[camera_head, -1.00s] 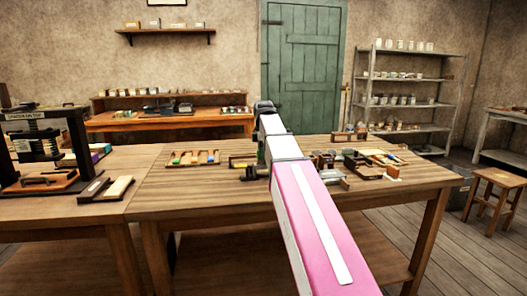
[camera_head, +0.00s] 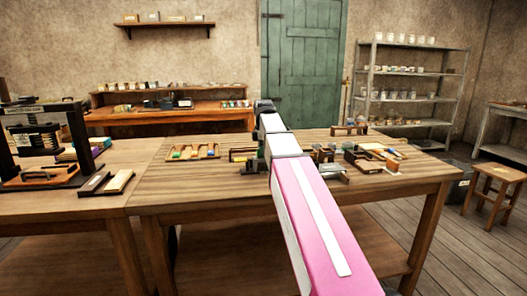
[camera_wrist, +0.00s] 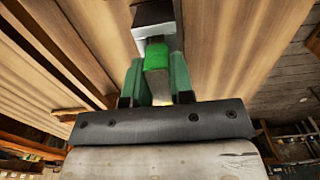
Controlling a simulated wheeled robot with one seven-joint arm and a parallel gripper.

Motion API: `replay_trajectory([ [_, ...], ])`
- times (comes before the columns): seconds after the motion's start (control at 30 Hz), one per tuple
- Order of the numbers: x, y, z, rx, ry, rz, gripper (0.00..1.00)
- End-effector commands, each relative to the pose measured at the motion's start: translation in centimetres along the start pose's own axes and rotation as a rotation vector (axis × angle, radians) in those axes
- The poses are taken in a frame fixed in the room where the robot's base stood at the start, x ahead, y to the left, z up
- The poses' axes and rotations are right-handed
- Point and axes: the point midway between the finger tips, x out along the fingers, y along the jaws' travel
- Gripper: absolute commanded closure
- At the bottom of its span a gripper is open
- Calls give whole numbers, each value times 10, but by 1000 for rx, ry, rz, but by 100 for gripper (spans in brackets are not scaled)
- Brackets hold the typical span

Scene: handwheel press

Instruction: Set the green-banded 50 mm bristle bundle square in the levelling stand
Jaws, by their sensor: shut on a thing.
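In the wrist view my gripper (camera_wrist: 157,72) is shut on the green-banded bristle bundle (camera_wrist: 156,56), with one green finger on either side of its bright green band. A block with a pale face and dark top (camera_wrist: 153,28) lies just beyond the bundle; I cannot tell whether they touch or whether it is the levelling stand. In the head view my arm hides the gripper and the bundle. A tray of coloured bundles (camera_head: 195,152) lies on the bench left of my arm.
The wooden bench (camera_head: 200,192) has clear room at its front left. Wooden fixtures and small boxes (camera_head: 365,160) crowd its right side. A stool (camera_head: 495,185) stands right.

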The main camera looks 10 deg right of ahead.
Motion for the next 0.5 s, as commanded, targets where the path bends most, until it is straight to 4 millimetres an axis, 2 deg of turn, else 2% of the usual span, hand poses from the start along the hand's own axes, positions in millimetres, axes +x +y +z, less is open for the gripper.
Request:
replay_trajectory([
  [0.17, 0, 0, 0, 0, 0, 0, 100],
  [0.2, 0, 0, 0, 0, 0, 0, 75],
  [0.3, 0, 0, 0, 0, 0, 0, 48],
  [0.5, 0, 0, 0, 0, 0, 0, 48],
])
